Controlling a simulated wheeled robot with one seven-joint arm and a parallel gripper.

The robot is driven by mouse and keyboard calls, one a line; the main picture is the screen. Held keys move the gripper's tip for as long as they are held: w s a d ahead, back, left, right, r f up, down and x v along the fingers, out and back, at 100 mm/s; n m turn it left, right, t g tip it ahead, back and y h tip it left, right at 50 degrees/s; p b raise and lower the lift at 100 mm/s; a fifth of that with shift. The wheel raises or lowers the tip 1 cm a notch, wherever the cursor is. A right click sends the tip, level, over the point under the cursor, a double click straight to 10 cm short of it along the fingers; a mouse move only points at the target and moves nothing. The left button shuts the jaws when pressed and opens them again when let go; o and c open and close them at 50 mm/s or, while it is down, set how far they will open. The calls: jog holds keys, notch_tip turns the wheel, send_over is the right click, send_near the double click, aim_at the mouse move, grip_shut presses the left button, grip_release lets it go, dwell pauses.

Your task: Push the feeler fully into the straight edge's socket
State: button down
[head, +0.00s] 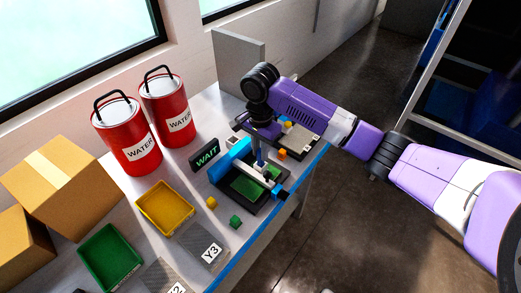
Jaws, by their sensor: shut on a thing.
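My gripper (260,137) points down over the bench at the far side of a dark fixture (265,201) with green areas and a bright blue block (231,160). It is shut on a slim, dark blue upright piece, which I take to be the feeler (259,157). The feeler's lower end is close to a pale and black bar across the fixture, perhaps the straight edge (250,174). The socket is too small to make out, and I cannot tell whether the feeler is in it.
A dark sign (205,155) reading WAIT stands left of the fixture. Two red WATER cans (125,143) stand behind. A yellow tray (165,208), a green tray (109,254) and small yellow and green blocks lie nearer. The blue bench edge (240,262) borders open floor.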

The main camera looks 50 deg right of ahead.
jog(key=shift+f, duration=0.4)
jog(key=c, duration=1.2)
grip_release()
jog(key=shift+r+b, duration=0.4)
jog(key=shift+r, duration=3.5)
